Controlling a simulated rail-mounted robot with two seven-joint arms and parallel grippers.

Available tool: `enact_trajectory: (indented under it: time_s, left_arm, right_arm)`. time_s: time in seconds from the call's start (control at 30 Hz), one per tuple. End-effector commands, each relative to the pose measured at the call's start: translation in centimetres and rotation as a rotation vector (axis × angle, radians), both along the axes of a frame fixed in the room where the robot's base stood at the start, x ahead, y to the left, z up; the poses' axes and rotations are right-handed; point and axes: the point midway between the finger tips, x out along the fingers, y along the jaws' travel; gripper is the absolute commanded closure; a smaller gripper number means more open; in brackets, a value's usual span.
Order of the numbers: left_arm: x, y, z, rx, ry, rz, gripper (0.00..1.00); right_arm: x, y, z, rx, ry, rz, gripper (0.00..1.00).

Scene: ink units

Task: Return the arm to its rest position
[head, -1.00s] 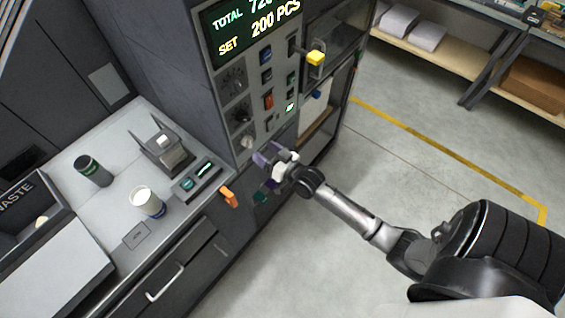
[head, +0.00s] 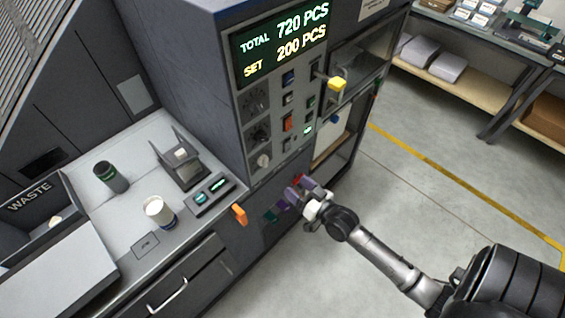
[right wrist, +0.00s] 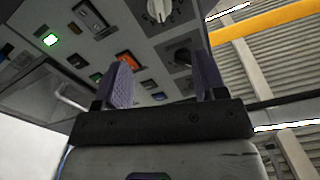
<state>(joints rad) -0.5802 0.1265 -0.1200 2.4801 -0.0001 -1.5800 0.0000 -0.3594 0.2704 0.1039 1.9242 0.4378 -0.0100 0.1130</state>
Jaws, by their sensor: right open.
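My right gripper (head: 297,190) is in front of the lower part of the grey machine, below its control panel (head: 285,115). Its arm comes in from the lower right. In the right wrist view the two purple-padded fingers (right wrist: 160,82) stand apart with nothing between them, and the panel's knobs and buttons show beyond them. My left gripper does not show in either view.
The counter at left holds a dark cylinder (head: 111,177), a white cup (head: 159,212), a small device (head: 180,165) and a waste bin (head: 38,215). An orange handle (head: 239,214) juts from the counter's edge. The floor (head: 420,200) at right is clear.

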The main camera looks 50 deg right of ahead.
Motion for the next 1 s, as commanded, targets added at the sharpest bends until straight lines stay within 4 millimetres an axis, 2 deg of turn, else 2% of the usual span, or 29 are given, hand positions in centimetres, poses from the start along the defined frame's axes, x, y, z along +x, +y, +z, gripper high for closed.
enact_trajectory:
  time_s: [0.33, 0.43, 0.57, 0.67, 0.77, 1.0]
  left_arm:
    - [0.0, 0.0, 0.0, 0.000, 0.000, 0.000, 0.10]
    - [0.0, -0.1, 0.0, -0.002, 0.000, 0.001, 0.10]
    - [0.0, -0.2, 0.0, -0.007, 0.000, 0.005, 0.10]
    - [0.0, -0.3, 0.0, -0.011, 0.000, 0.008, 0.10]
    - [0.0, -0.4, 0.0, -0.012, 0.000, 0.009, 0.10]
    - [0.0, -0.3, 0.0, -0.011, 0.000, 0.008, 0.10]
  right_arm:
    - [0.0, 0.0, -0.4, -0.010, 0.023, 0.003, 0.35]
    - [-0.1, 0.3, -1.9, -0.024, 0.116, 0.019, 0.35]
    - [-0.9, 0.7, -5.1, -0.083, 0.337, 0.054, 0.35]
    - [-2.1, 1.2, -6.6, -0.152, 0.521, 0.088, 0.35]
    - [-3.7, 2.1, -7.3, -0.225, 0.692, 0.121, 0.35]
    - [-8.5, 4.5, -6.4, -0.362, 1.008, 0.169, 0.35]
